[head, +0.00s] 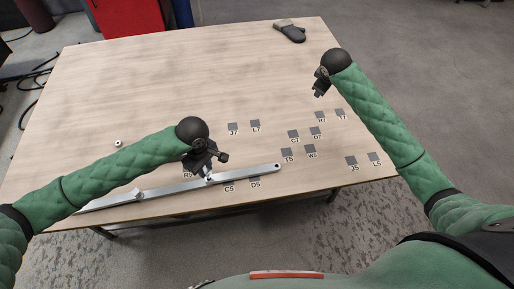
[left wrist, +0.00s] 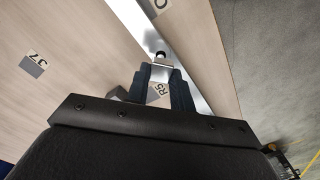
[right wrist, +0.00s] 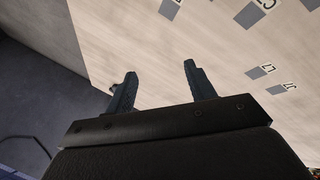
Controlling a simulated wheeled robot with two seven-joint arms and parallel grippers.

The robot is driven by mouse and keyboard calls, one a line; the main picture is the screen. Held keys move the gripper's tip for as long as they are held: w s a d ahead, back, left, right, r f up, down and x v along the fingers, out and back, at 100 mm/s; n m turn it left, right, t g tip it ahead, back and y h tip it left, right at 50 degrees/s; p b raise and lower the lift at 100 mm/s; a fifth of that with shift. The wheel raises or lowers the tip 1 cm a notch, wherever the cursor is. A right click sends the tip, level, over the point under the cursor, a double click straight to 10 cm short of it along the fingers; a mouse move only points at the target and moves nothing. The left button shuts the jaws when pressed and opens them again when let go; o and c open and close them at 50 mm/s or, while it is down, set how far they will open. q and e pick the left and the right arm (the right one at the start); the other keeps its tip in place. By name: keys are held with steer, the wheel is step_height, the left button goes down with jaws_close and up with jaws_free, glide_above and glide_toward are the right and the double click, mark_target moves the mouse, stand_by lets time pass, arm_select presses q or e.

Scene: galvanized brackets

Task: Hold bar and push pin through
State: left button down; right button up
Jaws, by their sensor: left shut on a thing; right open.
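A long silvery metal bar (head: 245,173) lies along the table's near edge and also crosses the left wrist view (left wrist: 142,22). A raised metal fitting (head: 139,195) sits on its left part. My left gripper (head: 209,172) is over the bar's middle, its fingers (left wrist: 162,75) shut on a small shiny metal piece (left wrist: 162,65) with a dark round spot beside it. I cannot tell whether this piece is the pin or part of the bar. My right gripper (head: 318,93) is open and empty above the table's right side; its spread fingers show in the right wrist view (right wrist: 158,85).
The wooden table (head: 140,80) has several grey labelled squares, such as J7 (head: 233,127) and T5 (head: 288,153). A small pale ring-like part (head: 117,142) lies at left. The table's back middle is clear.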

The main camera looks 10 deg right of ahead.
steer(key=s+a+f+n+g+y, duration=0.15)
steer(key=s+a+n, duration=0.25)
steer(key=a, duration=0.8)
steer(key=n+g, duration=0.4)
steer(key=n, duration=0.3)
glide_above(257, 170)
step_height(257, 170, down, 5)
step_height(257, 170, down, 11)
steer(key=shift+f, duration=0.1)
jaws_close()
